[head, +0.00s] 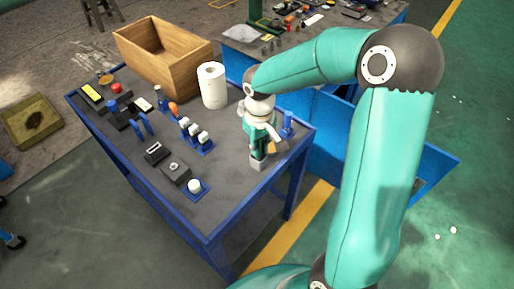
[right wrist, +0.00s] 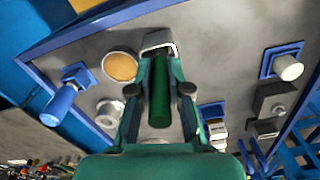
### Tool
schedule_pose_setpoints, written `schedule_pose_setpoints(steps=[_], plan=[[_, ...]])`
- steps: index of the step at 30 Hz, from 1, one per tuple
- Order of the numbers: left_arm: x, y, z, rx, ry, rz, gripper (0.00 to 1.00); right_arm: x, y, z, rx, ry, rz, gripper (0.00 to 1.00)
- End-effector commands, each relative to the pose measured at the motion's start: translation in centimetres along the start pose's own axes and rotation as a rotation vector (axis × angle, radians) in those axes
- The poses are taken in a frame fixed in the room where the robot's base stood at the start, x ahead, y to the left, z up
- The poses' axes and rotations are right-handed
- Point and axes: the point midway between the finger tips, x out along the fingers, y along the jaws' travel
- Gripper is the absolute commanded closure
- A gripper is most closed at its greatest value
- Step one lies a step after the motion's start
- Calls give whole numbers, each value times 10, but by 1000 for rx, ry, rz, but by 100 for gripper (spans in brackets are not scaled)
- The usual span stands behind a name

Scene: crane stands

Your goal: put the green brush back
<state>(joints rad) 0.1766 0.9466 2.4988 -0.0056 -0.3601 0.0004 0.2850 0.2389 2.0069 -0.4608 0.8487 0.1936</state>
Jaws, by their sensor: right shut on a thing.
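My right gripper (head: 259,146) is over the near right part of the blue-framed table (head: 222,232), pointing down. In the right wrist view its fingers (right wrist: 158,95) are shut on the green brush (right wrist: 160,85), a dark green cylinder. A small grey-white open holder (head: 258,164) stands on the table directly below the gripper. In the right wrist view the holder (right wrist: 158,41) lies at the far end of the brush. I cannot tell whether the brush tip is inside the holder or just over it. My left gripper is not in view.
A blue stand (head: 287,124) is close right of the gripper, and a round tan disc (right wrist: 120,66) lies beside the holder. White-topped blue stands (head: 197,136), a dark box (head: 175,172), a paper roll (head: 212,85) and a wooden crate (head: 163,55) stand further left and back.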

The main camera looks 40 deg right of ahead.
Motion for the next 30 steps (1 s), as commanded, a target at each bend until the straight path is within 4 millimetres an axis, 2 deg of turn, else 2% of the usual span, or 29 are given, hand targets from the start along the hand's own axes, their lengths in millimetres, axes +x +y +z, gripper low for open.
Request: schedule_pose_setpoints(steps=[3, 4, 8, 20, 26, 30], plan=[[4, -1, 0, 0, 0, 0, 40, 4, 0, 0, -1, 0, 0, 100], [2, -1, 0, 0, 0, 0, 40, 2, 0, 0, -1, 0, 0, 78], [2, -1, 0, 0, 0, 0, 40, 2, 0, 0, -1, 0, 0, 58], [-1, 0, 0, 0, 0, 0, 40, -3, -1, -1, -2, 1, 0, 58], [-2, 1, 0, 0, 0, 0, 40, -31, -1, -1, -3, 5, 1, 58], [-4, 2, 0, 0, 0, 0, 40, -60, -1, -2, -2, 7, 1, 58]])
